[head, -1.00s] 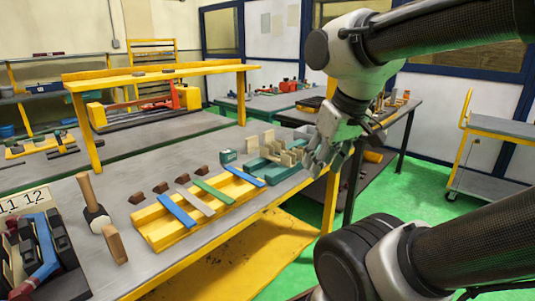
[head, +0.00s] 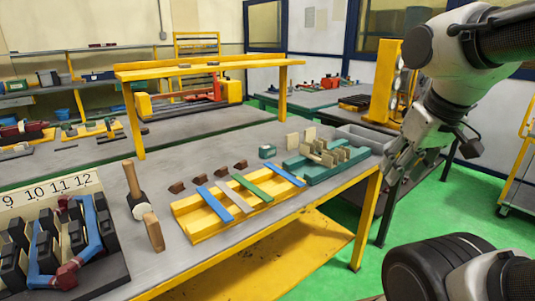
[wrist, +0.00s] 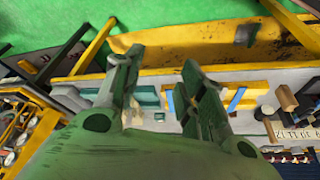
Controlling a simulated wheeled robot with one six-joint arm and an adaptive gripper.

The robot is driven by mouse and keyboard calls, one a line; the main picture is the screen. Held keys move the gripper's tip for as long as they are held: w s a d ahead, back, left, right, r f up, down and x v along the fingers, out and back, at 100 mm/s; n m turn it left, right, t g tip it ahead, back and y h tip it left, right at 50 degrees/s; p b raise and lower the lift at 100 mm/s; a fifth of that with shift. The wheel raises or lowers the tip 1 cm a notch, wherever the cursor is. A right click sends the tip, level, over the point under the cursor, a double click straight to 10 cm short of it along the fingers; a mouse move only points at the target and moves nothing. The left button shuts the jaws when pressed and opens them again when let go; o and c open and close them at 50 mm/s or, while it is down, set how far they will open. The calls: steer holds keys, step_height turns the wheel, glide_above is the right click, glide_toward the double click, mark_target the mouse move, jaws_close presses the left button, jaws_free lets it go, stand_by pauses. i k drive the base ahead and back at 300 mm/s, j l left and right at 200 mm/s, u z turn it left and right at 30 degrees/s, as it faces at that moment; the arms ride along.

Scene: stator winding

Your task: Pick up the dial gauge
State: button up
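No object is clearly recognisable as a single dial gauge. A small teal piece with a dark round face (head: 267,152) stands on the workbench (head: 215,150), too small to identify surely. Round dials (head: 400,82) sit on a yellow upright frame behind my arm; dials also show at the lower left of the wrist view (wrist: 12,135). My gripper (head: 397,168) hangs near the bench's right end in the head view. In the wrist view its two fingers (wrist: 163,62) are apart with nothing held between them.
A yellow tray (head: 190,232) with coloured strips, a teal fixture (head: 315,172), a grey bin (head: 365,137), a mallet (head: 137,202) and a numbered rack (head: 50,190) occupy the bench. A yellow raised shelf (head: 210,66) stands behind. Green floor (head: 440,215) is open to the right.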

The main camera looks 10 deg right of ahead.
mark_target(268, 152)
steer(key=i+l+u, duration=0.45)
steer(key=l, duration=0.2)
steer(key=i+l+u, duration=0.1)
steer(key=l+u, duration=0.15)
steer(key=i+l+u, duration=0.2)
steer(key=l, duration=0.3)
steer(key=k, duration=0.1)
